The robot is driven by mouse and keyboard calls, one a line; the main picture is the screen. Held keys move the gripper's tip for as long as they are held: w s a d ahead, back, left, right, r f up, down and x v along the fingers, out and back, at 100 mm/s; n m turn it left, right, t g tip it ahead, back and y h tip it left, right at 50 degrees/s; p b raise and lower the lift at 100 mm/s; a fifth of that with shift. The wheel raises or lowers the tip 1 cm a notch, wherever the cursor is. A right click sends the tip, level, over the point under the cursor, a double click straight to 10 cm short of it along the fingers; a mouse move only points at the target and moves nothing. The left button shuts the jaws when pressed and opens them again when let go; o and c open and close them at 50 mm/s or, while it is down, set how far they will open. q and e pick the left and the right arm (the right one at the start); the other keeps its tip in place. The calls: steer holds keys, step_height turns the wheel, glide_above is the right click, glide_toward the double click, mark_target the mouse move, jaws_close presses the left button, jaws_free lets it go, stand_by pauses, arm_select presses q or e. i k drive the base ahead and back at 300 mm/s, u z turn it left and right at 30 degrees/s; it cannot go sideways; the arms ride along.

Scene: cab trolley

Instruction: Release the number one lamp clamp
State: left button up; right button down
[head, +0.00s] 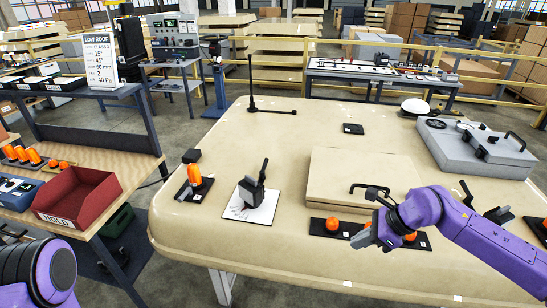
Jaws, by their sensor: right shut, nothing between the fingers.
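An orange lamp (332,224) sits on a black base plate (318,233) at the front of the large beige panel (290,135). A second orange lamp (410,237) shows partly behind my right gripper. A third orange lamp (194,174) stands on a black plate at the left side of the panel. I cannot read which lamp or clamp is number one. My right gripper (366,240) is shut and empty, between the two front lamps; whether it touches anything is unclear. My right arm hides part of the panel's right front. My left arm is at the lower left; its gripper is out of view.
A black lever device (252,192) stands on a white card on the panel. A beige hatch (335,175) with a black handle lies behind the front lamps. A grey case (475,150) is at the right. A red HOLD bin (78,196) stands on the left bench.

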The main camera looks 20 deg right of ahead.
mark_target(262, 173)
steer(key=i, duration=1.5)
